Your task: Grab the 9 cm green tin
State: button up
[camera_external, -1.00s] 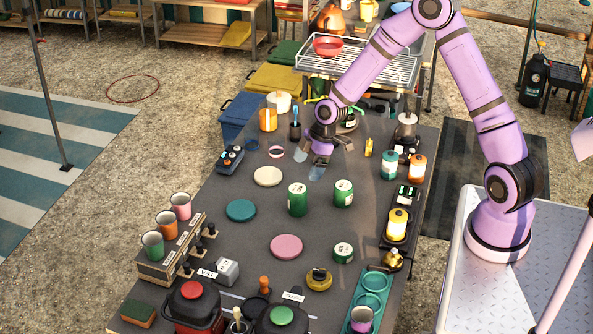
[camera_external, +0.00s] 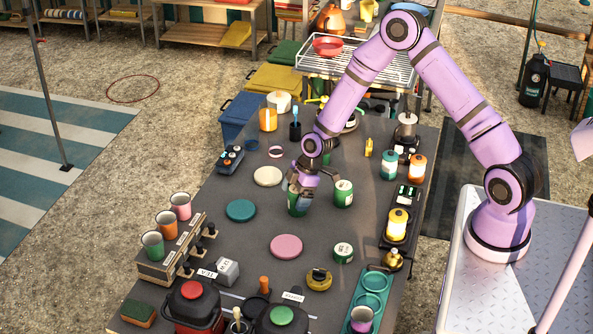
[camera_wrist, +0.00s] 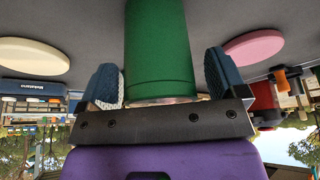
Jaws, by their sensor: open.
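A tall green tin (camera_external: 297,209) stands upright in the middle of the dark table. My gripper (camera_external: 301,191) is over its top, and the arm hides part of it. In the wrist view the green tin (camera_wrist: 160,45) stands between my two open fingers (camera_wrist: 162,82), with a visible gap on each side. A slightly shorter green tin (camera_external: 343,194) with a pale label stands just right of it, and a low green tin (camera_external: 343,253) stands nearer the front. I cannot read sizes on any of them.
A cream disc (camera_external: 268,176), a teal disc (camera_external: 240,210) and a pink disc (camera_external: 286,246) lie flat around the tin. A teal canister (camera_external: 389,165) and an orange canister (camera_external: 416,169) stand at the right. A cup rack (camera_external: 160,263) is at the left edge.

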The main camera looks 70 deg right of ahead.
jog(key=c, duration=1.1)
